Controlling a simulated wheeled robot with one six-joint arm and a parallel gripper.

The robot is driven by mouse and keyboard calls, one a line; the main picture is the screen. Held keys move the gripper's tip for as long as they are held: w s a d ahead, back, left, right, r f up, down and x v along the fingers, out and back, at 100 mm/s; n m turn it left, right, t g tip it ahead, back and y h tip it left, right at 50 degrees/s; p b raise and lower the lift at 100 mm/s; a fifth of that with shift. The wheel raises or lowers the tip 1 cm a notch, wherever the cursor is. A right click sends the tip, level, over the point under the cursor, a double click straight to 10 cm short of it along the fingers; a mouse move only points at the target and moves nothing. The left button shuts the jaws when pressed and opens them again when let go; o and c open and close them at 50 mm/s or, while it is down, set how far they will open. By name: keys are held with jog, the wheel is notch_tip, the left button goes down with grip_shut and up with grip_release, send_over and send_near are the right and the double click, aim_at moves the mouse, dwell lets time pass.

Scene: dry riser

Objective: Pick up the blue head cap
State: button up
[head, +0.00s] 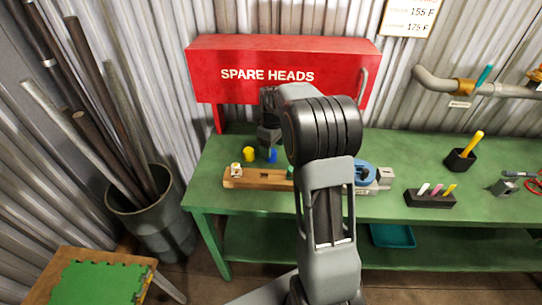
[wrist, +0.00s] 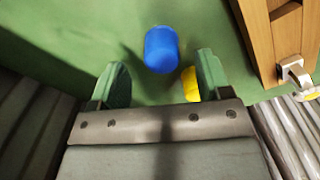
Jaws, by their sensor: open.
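The blue head cap (head: 272,156) stands on the green bench, below and just beside my gripper (head: 268,143) in the head view. In the wrist view the blue head cap (wrist: 161,48) is a short cylinder just beyond my fingertips, in line with the gap between them. My gripper (wrist: 163,74) is open and empty, with a green finger on each side. In the head view my arm hides part of the bench.
A yellow cap (head: 249,154) stands close by; in the wrist view it (wrist: 190,84) is partly hidden by the right finger. A wooden block (head: 258,179) with a small fitting lies in front. The red "SPARE HEADS" box (head: 215,80) is behind.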

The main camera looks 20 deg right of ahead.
notch_tip(320, 180, down, 4)
jog(key=shift+w+a, duration=0.1)
jog(key=shift+w, duration=0.05)
jog(key=c, duration=1)
jog(key=shift+r, duration=0.1)
